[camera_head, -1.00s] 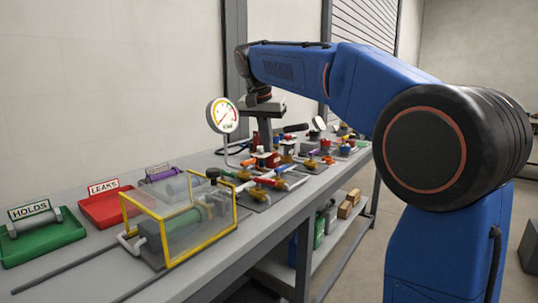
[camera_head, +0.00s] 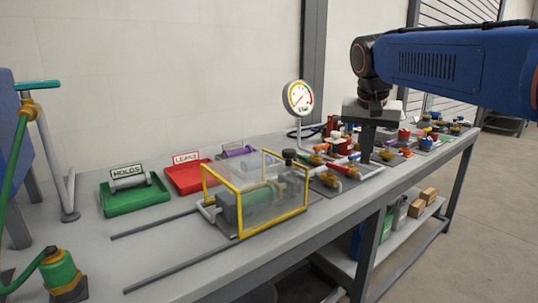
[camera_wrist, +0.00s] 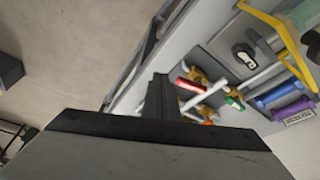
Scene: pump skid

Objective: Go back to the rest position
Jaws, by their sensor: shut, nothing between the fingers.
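My gripper (camera_head: 367,148) points down from my blue arm, at the front edge of the workbench (camera_head: 218,252) on the right side of the head view. Its fingers are together with nothing seen between them. In the wrist view the closed fingers (camera_wrist: 159,97) stand over the bench edge near a red-handled valve (camera_wrist: 190,86). The fingers look apart from the valves, though the exact gap is hard to judge.
A yellow-framed clear guard (camera_head: 272,232) covers a green pump. A gauge (camera_head: 298,98) stands behind. A green HOLDS tray (camera_head: 133,203) and red LEAKS tray (camera_head: 190,178) lie left. Several valves line the bench's right. Open floor (camera_head: 450,245) lies in front.

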